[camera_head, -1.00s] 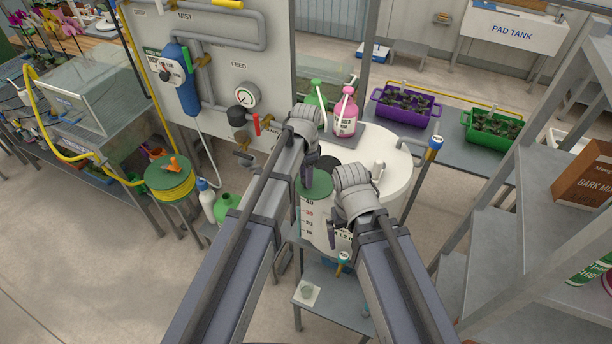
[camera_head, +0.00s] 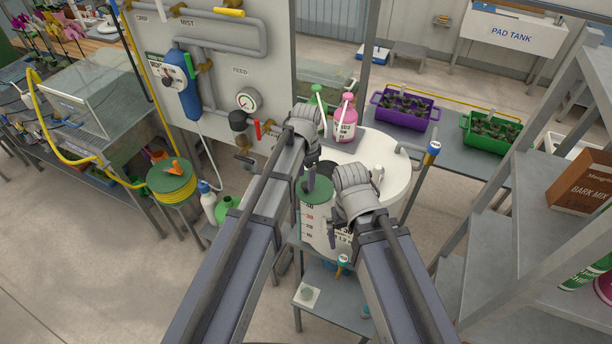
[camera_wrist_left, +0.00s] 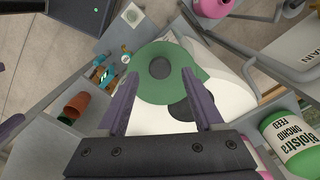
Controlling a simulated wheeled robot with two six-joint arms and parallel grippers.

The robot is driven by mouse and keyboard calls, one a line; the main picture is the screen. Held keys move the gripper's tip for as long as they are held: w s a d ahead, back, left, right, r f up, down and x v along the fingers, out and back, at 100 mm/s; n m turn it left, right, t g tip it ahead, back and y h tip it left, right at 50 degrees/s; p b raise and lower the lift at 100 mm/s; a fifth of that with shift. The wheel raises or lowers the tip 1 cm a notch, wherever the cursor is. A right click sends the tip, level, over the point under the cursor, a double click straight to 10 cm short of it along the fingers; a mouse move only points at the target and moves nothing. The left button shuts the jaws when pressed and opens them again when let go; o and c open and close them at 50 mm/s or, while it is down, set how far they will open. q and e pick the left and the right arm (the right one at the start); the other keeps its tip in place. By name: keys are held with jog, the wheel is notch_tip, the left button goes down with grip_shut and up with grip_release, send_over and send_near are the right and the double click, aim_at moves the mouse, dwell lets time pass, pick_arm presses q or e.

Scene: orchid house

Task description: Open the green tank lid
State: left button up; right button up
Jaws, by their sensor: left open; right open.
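The green lid (camera_head: 314,192) is a round disc on top of a white tank with a printed scale (camera_head: 318,228). In the left wrist view the lid (camera_wrist_left: 190,90) lies flat and has a dark round knob (camera_wrist_left: 160,68) at its centre. My left gripper (camera_head: 311,180) is over the lid in the head view. In the wrist view its open fingers (camera_wrist_left: 160,76) appear on either side of the knob, with gaps to it; their height above the lid is unclear. My right gripper (camera_head: 334,238) is open in front of the scaled tank, partly hidden by its wrist.
A larger white tank (camera_head: 397,172) stands right behind, carrying a pink bottle (camera_head: 345,122). A pipe panel (camera_head: 205,75) with a gauge (camera_head: 248,100) is at left. Grey shelves (camera_head: 520,235) stand close on the right. A low table (camera_head: 335,305) is below.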

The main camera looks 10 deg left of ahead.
aim_at(306, 184)
pick_arm(q)
notch_tip(306, 184, up, 6)
jog(key=p, duration=0.4)
jog(key=shift+f, duration=0.25)
jog(key=shift+f, duration=0.25)
notch_tip(306, 184, down, 8)
jog(key=b, duration=0.7)
jog(key=shift+r, duration=0.2)
jog(key=shift+r, duration=0.2)
